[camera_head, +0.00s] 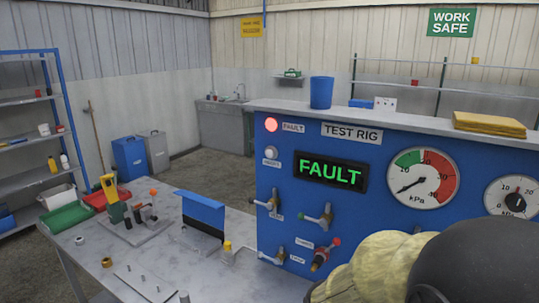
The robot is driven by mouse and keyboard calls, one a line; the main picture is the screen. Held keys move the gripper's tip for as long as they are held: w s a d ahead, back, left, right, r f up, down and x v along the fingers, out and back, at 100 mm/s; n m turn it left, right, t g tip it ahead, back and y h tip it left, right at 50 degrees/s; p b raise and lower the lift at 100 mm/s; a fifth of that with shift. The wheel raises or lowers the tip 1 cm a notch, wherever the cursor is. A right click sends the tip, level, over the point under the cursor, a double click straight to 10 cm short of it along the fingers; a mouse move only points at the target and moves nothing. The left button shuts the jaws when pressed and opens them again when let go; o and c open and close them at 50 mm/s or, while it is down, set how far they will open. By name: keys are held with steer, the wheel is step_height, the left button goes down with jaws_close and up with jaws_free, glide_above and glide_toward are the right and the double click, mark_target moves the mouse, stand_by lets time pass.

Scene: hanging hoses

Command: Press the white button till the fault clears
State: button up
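The blue test rig panel (380,215) stands at the right, under a "TEST RIG" label. A round white button (271,153) sits at its upper left, with a small label below it. Nothing covers the button. Just above it, the fault lamp (271,125) glows red beside a "FAULT" label. The display (330,172) to the right of the button reads "FAULT" in green. I cannot make out my gripper's fingers in this view. A large dark rounded shape and a pale yellowish one block the lower right corner.
Several valve handles (320,218) stick out of the panel below the display. Two dial gauges (422,178) are at its right. A grey workbench (220,275) with tools, trays and fittings lies to the left. The space directly before the button looks clear.

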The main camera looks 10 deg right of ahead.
jaws_close()
stand_by(1.4)
